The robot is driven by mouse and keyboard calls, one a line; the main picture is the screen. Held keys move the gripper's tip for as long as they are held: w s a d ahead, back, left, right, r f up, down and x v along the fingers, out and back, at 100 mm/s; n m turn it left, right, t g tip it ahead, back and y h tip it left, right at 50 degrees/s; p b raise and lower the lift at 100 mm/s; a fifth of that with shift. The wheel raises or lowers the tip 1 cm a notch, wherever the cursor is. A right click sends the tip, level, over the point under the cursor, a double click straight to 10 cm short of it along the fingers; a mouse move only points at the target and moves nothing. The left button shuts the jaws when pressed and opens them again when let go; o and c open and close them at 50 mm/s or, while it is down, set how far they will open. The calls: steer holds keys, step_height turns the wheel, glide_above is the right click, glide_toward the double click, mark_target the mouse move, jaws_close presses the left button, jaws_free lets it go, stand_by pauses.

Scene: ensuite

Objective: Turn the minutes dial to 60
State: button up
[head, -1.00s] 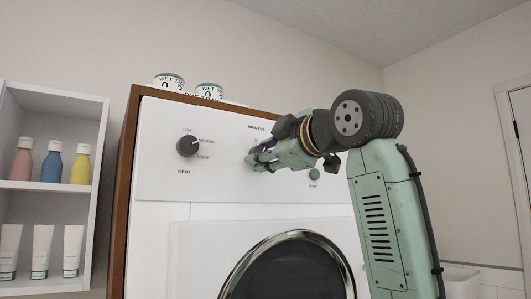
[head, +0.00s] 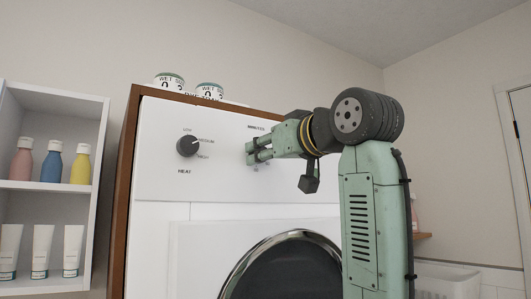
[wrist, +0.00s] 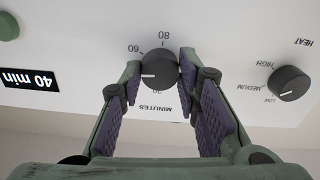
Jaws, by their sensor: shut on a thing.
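The black minutes dial (wrist: 160,66) is on the white front panel, between my gripper's fingertips in the wrist view. Its white pointer line points left in that view, just below the printed 60, with 80 further round. The lettering shows upside down. My gripper (wrist: 159,75) is shut on the dial, one finger on each side. In the head view my gripper (head: 250,153) is at the panel under the small MINUTES lettering and hides the dial.
A green button (wrist: 8,26) shows at the wrist view's edge. The round dark door (head: 290,270) is below. A shelf (head: 50,185) with bottles and tubes stands left. Two tins (head: 209,90) sit on top.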

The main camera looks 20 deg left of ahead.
steer(key=m, duration=0.7)
stand_by(0.5)
steer(key=o, duration=1.2)
steer(key=shift+c, duration=0.2)
steer(key=v, duration=1.2)
